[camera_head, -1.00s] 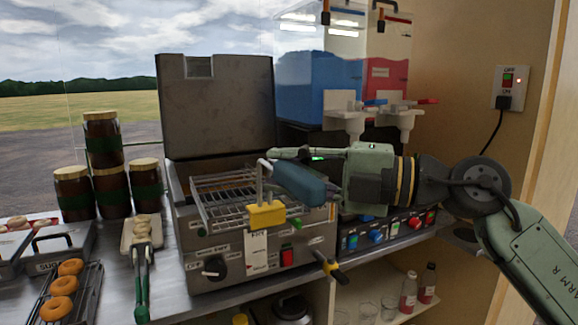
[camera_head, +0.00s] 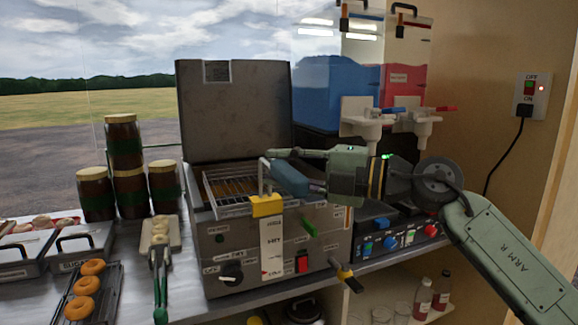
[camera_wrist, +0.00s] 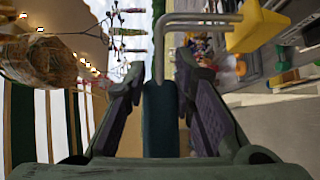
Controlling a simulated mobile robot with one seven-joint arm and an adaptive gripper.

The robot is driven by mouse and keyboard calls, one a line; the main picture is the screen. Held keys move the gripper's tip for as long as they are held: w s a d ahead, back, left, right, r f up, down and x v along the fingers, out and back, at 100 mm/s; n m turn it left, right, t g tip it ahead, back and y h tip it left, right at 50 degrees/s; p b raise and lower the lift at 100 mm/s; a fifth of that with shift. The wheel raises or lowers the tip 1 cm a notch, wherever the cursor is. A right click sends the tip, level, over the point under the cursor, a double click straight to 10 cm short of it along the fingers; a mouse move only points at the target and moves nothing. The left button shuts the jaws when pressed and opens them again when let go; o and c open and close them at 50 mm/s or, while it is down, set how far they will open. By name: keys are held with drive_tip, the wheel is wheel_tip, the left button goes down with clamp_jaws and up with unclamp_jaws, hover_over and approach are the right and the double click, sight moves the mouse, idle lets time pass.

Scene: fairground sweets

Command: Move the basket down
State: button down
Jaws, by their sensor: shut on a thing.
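My gripper (camera_head: 284,163) is shut on this handle, coming from the right. In the wrist view the dark blue handle (camera_wrist: 160,122) lies between my two fingers, with the bent wire above it. A yellow block (camera_head: 266,205) is at the fryer's front upper edge, below the wire; it also shows in the wrist view (camera_wrist: 256,27).
The raised fryer lid (camera_head: 233,108) stands behind the basket. Stacked jars (camera_head: 128,190), tongs (camera_head: 160,280) and a rack of doughnuts (camera_head: 85,290) are left. Blue (camera_head: 338,88) and red (camera_head: 405,92) drink tanks stand behind my gripper. A black control unit (camera_head: 400,238) is to the right.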

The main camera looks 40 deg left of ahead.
drive_tip(key=w+a+p, duration=0.2)
drive_tip(key=w+a, duration=0.1)
drive_tip(key=a, duration=0.4)
drive_tip(key=w+a+p, duration=0.3)
drive_tip(key=a, duration=0.5)
drive_tip(key=shift+w+a+p, duration=0.15)
drive_tip(key=shift+p, duration=0.2)
drive_tip(key=shift+d, duration=0.25)
idle(0.6)
drive_tip(key=shift+f, duration=0.1)
drive_tip(key=shift+f+b, duration=2.3)
drive_tip(key=shift+f, duration=2.25)
drive_tip(key=c, duration=1.3)
unclamp_jaws()
drive_tip(key=shift+f, duration=0.15)
